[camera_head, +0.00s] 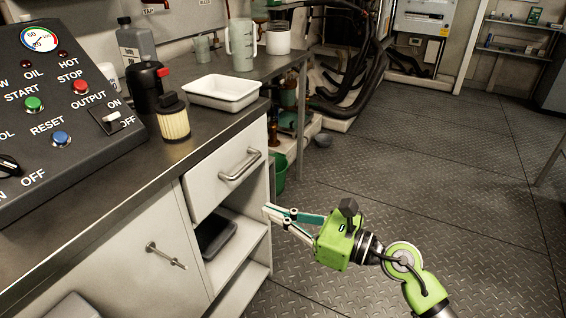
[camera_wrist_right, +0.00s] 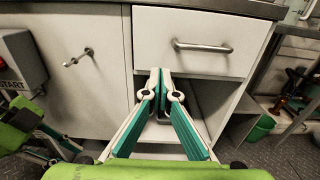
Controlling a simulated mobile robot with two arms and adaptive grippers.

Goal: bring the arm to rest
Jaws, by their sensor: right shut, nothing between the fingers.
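My right gripper (camera_head: 268,211) is in front of the cabinet's open shelf bay, below and right of the drawer handle (camera_head: 240,165). Its fingers are together and hold nothing; they point toward the cabinet. In the right wrist view the closed fingertips (camera_wrist_right: 160,72) show below the drawer front (camera_wrist_right: 195,40), with a gap to it that I cannot judge. My right arm reaches in from the lower right of the head view. Part of my left gripper (camera_wrist_right: 55,145) seems to show at the left edge of the wrist view; its jaw state is unclear.
The counter holds a white tray (camera_head: 222,104), a yellow filter (camera_head: 174,124), a jug (camera_head: 242,45) and a control panel (camera_head: 65,110). A black tray (camera_head: 216,236) lies on the cabinet shelf. A green bucket (camera_head: 280,172) stands beyond the cabinet. Floor to the right is clear.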

